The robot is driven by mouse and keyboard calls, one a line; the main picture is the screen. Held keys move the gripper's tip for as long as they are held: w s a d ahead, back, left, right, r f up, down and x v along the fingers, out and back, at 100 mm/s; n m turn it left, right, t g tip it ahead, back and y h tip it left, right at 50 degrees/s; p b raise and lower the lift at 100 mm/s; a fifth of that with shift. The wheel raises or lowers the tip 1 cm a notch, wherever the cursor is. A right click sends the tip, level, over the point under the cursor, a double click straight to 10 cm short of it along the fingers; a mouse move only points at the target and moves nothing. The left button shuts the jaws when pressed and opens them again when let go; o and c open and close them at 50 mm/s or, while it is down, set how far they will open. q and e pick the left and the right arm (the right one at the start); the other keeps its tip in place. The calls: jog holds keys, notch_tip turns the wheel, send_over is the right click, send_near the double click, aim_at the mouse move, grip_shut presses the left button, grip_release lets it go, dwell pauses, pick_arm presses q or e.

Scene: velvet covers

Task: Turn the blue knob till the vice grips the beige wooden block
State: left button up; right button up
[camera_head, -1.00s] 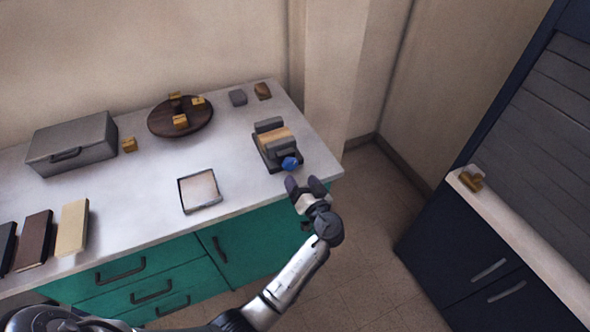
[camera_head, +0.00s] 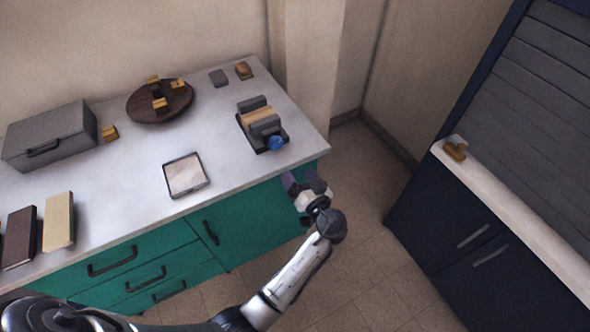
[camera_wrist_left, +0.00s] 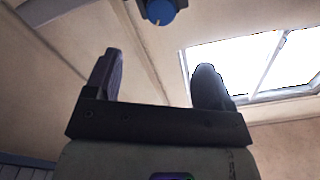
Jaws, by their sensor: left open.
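The vice (camera_head: 267,129) stands near the right end of the white counter, with dark grey jaws on a dark base. The beige wooden block (camera_head: 258,115) lies between its jaws; I cannot tell whether both jaws touch it. The blue knob (camera_head: 276,143) is on the vice's front end, and it also shows at the top edge of the left wrist view (camera_wrist_left: 161,12). My left gripper (camera_head: 306,184) is open and empty, in front of the counter edge, below and right of the knob and apart from it. Its two fingers (camera_wrist_left: 158,84) stand wide apart in the wrist view. My right gripper is out of view.
On the counter (camera_head: 120,190) are a grey case (camera_head: 50,137), a round dark board (camera_head: 150,112) with small yellowish blocks, a shallow square tray (camera_head: 205,183) and several book-like slabs. A dark cabinet (camera_head: 440,215) stands at right. The floor between is clear.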

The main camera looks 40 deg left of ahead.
aim_at(277, 145)
pick_arm(q)
jog(key=w+a+n+b, duration=0.1)
jog(key=a+n+b, duration=0.1)
jog(key=a+b, duration=0.1)
jog(key=w+a+n+b, duration=0.2)
jog(key=a+b, duration=0.2)
jog(key=w+a+n+b, duration=0.2)
jog(key=a+n+b, duration=0.1)
jog(key=a, duration=0.1)
jog(key=shift+a, duration=0.2)
jog(key=shift+w+a+r+b, duration=0.1)
jog(key=shift+w+a+b, duration=0.2)
jog(key=shift+a, duration=0.35)
jog(key=c, duration=0.9)
